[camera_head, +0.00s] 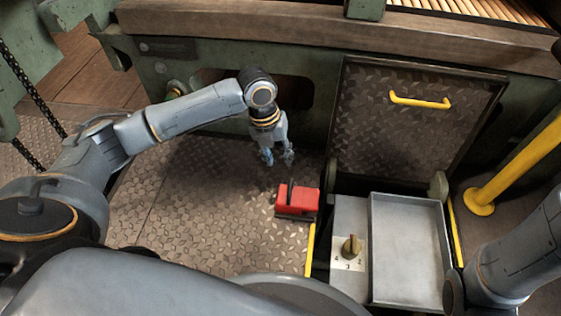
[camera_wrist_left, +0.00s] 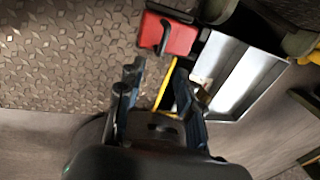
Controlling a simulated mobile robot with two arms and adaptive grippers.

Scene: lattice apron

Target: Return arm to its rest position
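My left arm reaches in from the left in the head view. Its gripper (camera_head: 277,160) hangs above the textured metal floor, fingers pointing down, open with a gap between the fingertips. In the left wrist view the gripper (camera_wrist_left: 160,85) also shows parted fingers with nothing between them.
A grey metal tray (camera_head: 408,196) and a panel with a numbered brass knob (camera_head: 350,248) lie right of the block. A raised hatch lid (camera_head: 385,125) with a yellow handle stands behind them. A yellow rail (camera_head: 520,165) is at far right. The floor left of the block is clear.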

